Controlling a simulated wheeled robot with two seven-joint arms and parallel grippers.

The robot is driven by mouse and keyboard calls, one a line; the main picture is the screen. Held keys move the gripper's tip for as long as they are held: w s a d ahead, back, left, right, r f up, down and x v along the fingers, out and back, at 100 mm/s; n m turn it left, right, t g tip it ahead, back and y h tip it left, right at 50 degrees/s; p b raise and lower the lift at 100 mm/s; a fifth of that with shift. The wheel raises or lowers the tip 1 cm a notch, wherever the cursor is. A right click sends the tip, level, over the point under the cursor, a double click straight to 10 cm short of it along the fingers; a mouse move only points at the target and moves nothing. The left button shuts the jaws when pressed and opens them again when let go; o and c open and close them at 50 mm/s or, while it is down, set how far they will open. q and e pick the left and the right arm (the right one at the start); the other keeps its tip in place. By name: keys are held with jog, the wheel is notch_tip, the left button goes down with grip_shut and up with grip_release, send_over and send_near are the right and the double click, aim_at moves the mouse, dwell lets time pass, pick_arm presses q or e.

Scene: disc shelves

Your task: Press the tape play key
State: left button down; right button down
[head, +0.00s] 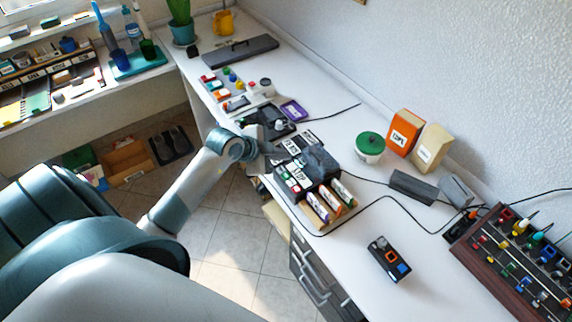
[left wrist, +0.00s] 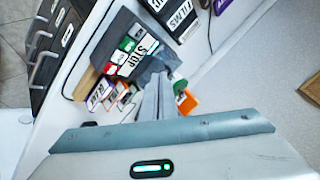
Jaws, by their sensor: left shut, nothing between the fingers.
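The tape player (head: 320,163) is a dark box near the table's front edge, with a row of small coloured keys and white labels on its front side. In the left wrist view its keys (left wrist: 126,44) show green, red and white, beside a label reading STOP (left wrist: 138,56). I cannot tell for sure which key is play. My left gripper (head: 272,157) is shut and empty, low beside the player's left end. In the left wrist view its closed fingers (left wrist: 158,95) reach toward the dark body; contact cannot be told. My right gripper is not in view.
Several upright cassette cases (head: 330,202) stand in front of the player. A black remote-like box (head: 389,260) lies to the right, with a knob panel (head: 520,262) beyond. A green-lidded tub (head: 369,147) stands behind. Thin cables cross the white table (head: 345,245).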

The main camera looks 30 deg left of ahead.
pick_arm(q)
jog(key=b, duration=0.5)
send_over(283, 179)
notch_tip(283, 179, down, 5)
jog(key=shift+r, duration=0.15)
jog(key=shift+f, duration=1.15)
dwell(0.3)
jog(key=shift+f, duration=0.8)
dwell(1.5)
jog(key=shift+r, duration=0.1)
jog(key=shift+r+p, duration=0.75)
jog(key=shift+p, duration=0.35)
notch_tip(283, 179, up, 5)
jog(key=p, duration=0.5)
jog(key=shift+p, duration=0.35)
dwell(0.4)
